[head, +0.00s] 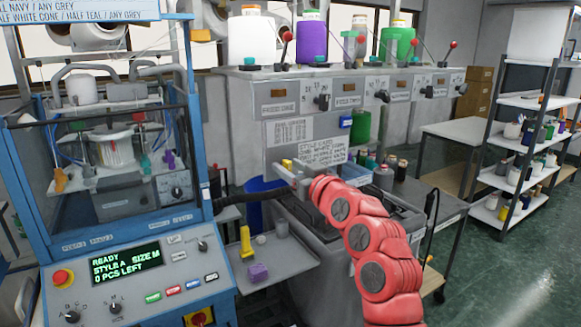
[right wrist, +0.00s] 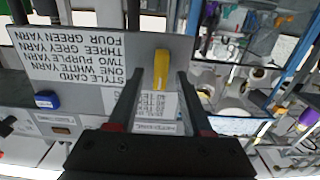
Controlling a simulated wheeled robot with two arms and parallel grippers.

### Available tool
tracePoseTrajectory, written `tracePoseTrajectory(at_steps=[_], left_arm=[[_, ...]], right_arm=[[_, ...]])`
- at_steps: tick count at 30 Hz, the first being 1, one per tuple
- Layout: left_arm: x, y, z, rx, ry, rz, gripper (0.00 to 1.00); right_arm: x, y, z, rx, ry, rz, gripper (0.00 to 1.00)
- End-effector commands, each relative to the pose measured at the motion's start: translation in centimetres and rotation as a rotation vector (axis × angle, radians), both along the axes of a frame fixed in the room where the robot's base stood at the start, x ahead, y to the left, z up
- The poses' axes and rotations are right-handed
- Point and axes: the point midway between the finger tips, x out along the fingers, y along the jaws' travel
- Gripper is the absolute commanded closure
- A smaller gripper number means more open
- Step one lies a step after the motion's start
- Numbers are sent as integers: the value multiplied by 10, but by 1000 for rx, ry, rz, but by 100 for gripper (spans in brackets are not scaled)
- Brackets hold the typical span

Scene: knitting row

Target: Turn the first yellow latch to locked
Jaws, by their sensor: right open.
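A small yellow latch (right wrist: 161,70) stands upright on the picture at the edge of a grey panel in the right wrist view. It appears between the two dark fingertips of my right gripper (right wrist: 158,80), with no clear contact on either side. In the head view a small yellow piece (head: 287,163) shows at the tip of my red right arm, beside my right gripper (head: 284,172). The gripper is open and empty. The latch's locked or unlocked marking is not readable. My left gripper is not in view.
A style card (head: 320,143) hangs behind the gripper. The blue-framed machine (head: 203,150) with its lit display (head: 126,262) stands at left. A grey side shelf (head: 290,252) holds a yellow tool (head: 246,241) and a purple block (head: 258,272). Open floor lies at right.

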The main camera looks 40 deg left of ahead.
Motion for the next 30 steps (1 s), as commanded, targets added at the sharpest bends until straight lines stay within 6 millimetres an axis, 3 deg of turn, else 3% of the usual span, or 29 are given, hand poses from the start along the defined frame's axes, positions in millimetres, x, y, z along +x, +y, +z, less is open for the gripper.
tracePoseTrajectory(at_steps=[2,10,22,30], left_arm=[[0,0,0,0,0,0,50],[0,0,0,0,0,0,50],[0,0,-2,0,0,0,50],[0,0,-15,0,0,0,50]], right_arm=[[0,0,0,0,0,0,50],[0,0,0,0,0,0,99],[0,-1,0,6,11,-1,100],[2,-2,-1,49,112,-1,100]])
